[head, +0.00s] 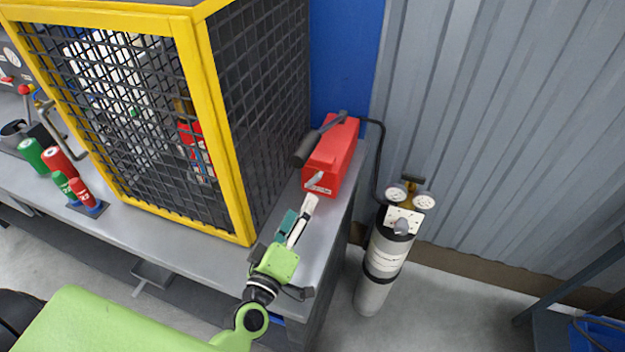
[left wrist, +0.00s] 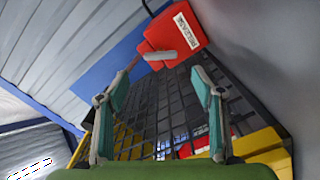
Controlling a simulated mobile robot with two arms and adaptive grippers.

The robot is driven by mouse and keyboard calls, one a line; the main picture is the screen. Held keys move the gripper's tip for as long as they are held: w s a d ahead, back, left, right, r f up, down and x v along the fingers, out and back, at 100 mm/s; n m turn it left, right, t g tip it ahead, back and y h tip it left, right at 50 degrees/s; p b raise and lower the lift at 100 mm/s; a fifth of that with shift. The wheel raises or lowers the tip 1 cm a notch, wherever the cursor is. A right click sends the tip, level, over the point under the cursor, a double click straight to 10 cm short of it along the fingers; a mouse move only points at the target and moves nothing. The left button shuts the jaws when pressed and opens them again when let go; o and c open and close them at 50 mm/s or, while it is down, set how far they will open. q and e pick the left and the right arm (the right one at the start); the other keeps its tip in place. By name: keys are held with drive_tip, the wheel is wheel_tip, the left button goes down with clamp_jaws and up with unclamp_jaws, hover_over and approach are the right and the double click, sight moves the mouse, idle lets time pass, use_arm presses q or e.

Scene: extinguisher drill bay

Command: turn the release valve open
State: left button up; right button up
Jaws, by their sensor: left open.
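The release valve is a red box (head: 335,158) on the right end of the bench, with a small grey lever (head: 315,180) on its front above a white label. In the left wrist view the red box (left wrist: 185,25) is at the top, its label reads RELEASE, and the grey lever (left wrist: 160,55) lies across its face. My left gripper (head: 299,213) is just in front of the box in the head view, apart from the lever. In the left wrist view its teal fingers (left wrist: 160,85) are spread and empty. My right gripper is not in view.
A yellow-framed mesh cage (head: 225,120) stands left of the box. A hose runs to a grey cylinder (head: 385,265) with gauges. Red and green canisters (head: 60,162) stand at the bench's left.

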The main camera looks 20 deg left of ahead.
sight(313, 183)
use_arm(q)
drive_tip(key=w, duration=0.4)
drive_tip(key=shift+w+r+p, duration=0.1)
drive_tip(key=shift+w+p, duration=0.1)
drive_tip(key=shift+p, duration=0.15)
drive_tip(key=w, duration=0.3)
drive_tip(key=shift+w+d, duration=0.1)
drive_tip(key=shift+w, duration=0.55)
drive_tip(key=shift+w+f, duration=0.2)
drive_tip(key=c, duration=1.1)
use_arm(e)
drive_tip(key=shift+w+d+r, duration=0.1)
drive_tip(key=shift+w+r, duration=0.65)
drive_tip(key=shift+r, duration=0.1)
